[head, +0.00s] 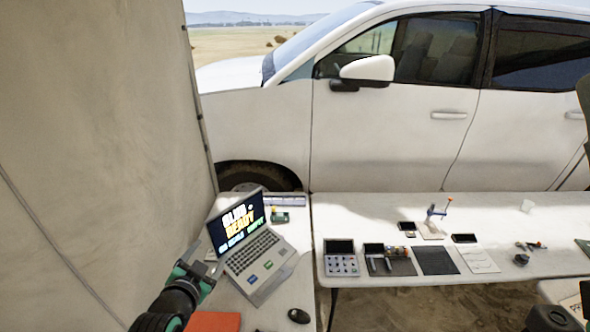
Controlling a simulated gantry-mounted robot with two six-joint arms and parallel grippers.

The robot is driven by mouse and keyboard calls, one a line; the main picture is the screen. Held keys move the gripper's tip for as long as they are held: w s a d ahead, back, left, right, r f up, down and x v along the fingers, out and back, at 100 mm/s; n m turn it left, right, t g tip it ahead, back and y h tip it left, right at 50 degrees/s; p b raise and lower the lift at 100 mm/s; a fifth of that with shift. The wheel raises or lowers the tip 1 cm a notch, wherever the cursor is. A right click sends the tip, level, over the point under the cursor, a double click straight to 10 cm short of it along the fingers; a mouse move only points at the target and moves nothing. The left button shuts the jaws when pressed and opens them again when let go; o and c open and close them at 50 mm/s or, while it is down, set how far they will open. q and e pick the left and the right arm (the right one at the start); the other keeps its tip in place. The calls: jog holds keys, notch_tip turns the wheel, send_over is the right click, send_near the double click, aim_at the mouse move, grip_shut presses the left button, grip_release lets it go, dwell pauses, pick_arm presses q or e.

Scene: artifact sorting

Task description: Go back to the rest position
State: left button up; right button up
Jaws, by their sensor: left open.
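My left gripper (204,264) is in the lower left of the head view, its arm coming up from the bottom edge. It is open, with dark and teal fingers and nothing seen between them. It is just left of the open laptop (258,248) on the left table and overlaps the laptop's left side in the picture. I cannot tell whether they touch. My right gripper cannot be made out.
A mouse (298,316) and an orange-red flat item (213,322) lie near the gripper. The right table (520,290) holds a button panel (341,263), a dark mat (436,261) and small tools. A fabric wall (90,130) stands left, a white car (390,130) behind.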

pick_arm(q)
jog(key=s+d+r+t+h, duration=0.1)
jog(key=s+d+r+t, duration=0.15)
jog(key=r, duration=0.75)
jog(key=s+d+r+n+t, duration=0.1)
jog(key=s+r+t, duration=0.15)
jog(key=r, duration=0.75)
jog(key=s+d+r+t+h, duration=0.1)
jog(key=s+d+r+t, duration=0.15)
jog(key=r, duration=0.75)
jog(key=s+r+n+t, duration=0.4)
jog(key=s+r+t, duration=0.2)
jog(key=s+r, duration=0.7)
jog(key=shift+s+a+r+h, duration=0.25)
jog(key=shift+s+r+h, duration=0.15)
jog(key=shift+s, duration=0.85)
